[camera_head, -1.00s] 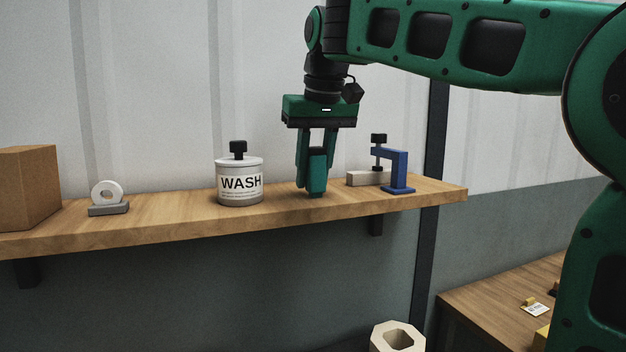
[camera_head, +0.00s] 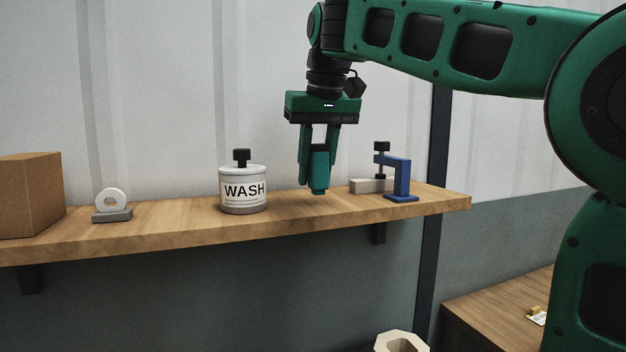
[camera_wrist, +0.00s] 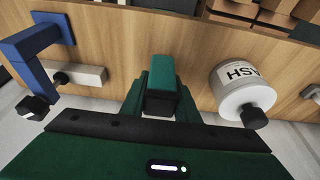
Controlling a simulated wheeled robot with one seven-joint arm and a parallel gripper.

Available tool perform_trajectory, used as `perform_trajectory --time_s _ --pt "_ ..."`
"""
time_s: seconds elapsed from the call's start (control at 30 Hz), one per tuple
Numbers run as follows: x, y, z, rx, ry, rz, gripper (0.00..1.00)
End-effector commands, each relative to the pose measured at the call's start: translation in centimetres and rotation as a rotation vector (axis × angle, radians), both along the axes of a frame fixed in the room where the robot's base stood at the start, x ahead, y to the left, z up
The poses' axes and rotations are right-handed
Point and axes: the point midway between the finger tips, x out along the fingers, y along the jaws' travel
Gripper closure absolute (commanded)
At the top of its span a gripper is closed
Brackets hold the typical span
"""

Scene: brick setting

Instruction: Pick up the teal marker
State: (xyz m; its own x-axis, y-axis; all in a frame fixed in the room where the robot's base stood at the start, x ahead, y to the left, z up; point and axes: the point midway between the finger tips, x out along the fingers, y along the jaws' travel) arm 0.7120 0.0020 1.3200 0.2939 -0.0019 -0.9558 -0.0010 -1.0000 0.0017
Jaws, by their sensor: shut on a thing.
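The teal marker (camera_head: 319,170) is a chunky upright block with a dark end. It sits between the fingers of my gripper (camera_head: 319,160), which are shut on it. Its lower end appears slightly above the wooden shelf (camera_head: 150,228). In the wrist view the marker (camera_wrist: 161,72) stands between the two green fingers (camera_wrist: 160,100), its dark end toward the camera. The fingers hide part of its sides.
A white WASH canister (camera_head: 243,192) with a black knob stands left of my gripper. A blue clamp (camera_head: 402,178) and pale block (camera_head: 370,186) stand close on the right.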

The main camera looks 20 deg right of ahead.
Motion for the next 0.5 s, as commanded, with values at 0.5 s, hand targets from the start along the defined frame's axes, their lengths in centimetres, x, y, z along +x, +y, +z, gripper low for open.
perform_trajectory --time_s 0.5 --pt "0.3 -0.1 3.0 0.002 -0.001 -0.003 0.94"
